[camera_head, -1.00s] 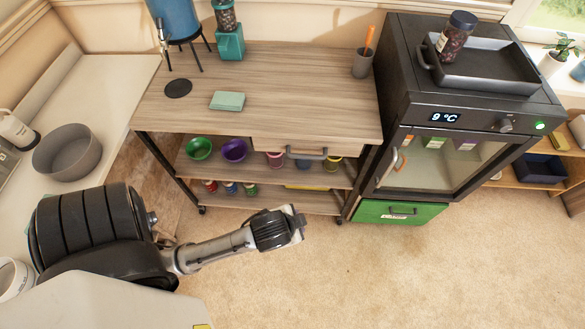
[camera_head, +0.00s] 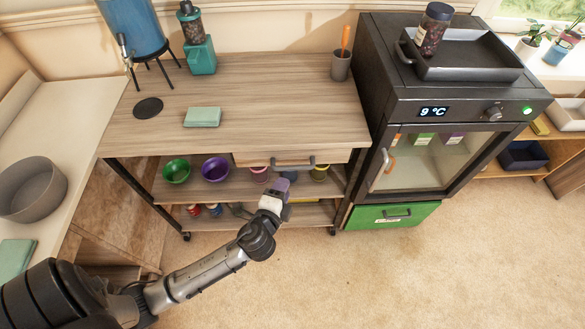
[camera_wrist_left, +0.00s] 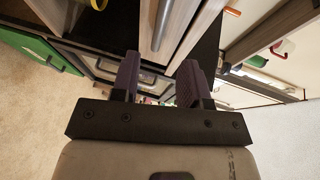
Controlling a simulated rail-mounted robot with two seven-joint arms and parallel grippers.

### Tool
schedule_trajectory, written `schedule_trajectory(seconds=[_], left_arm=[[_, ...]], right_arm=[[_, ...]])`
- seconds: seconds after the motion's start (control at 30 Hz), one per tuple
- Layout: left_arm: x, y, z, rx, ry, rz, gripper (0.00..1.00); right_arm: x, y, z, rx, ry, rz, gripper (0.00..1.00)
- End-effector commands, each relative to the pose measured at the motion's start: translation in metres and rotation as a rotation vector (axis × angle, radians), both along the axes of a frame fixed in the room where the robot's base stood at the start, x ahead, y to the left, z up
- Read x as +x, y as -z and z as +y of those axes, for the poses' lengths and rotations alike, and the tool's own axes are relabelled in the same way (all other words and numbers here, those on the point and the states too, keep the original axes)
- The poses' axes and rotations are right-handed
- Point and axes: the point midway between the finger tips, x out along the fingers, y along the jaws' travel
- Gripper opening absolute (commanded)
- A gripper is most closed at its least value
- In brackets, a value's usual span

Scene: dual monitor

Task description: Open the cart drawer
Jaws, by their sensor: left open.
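The cart (camera_head: 240,100) has a wood-grain top. Its drawer (camera_head: 245,158) is a pale wooden front under the right part of the top and looks closed. A grey bar handle (camera_head: 293,166) crosses the drawer front. My left gripper (camera_head: 282,182) is just below and in front of the handle, close to its left part. In the left wrist view its two dark purple fingers (camera_wrist_left: 158,80) are apart with nothing between them. The metal handle bar (camera_wrist_left: 161,28) shows beyond the fingertips, roughly in line with the gap. My right gripper is not in view.
Green (camera_head: 176,171) and purple (camera_head: 215,169) bowls stand on the shelf below the drawer. A small fridge (camera_head: 435,110) with a green drawer (camera_head: 390,215) stands right of the cart. A white counter (camera_head: 60,110) with a grey bowl (camera_head: 33,190) is at left. Carpet is clear in front.

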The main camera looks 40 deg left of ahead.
Motion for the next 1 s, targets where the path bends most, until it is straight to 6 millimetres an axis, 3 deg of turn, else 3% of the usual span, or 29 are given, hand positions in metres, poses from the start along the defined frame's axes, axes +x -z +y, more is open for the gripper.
schedule_trajectory(seconds=[0.2,0.5,1.0], left_arm=[[0.039,0.008,0.015,0.001,-0.001,-0.002,0.41],[0.073,0.015,0.029,-0.002,0.0,-0.001,0.41],[0.084,0.017,0.033,-0.003,-0.001,0.0,0.41]], right_arm=[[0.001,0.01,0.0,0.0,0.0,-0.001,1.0],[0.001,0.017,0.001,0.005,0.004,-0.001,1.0],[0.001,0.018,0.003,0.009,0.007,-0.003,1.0]])
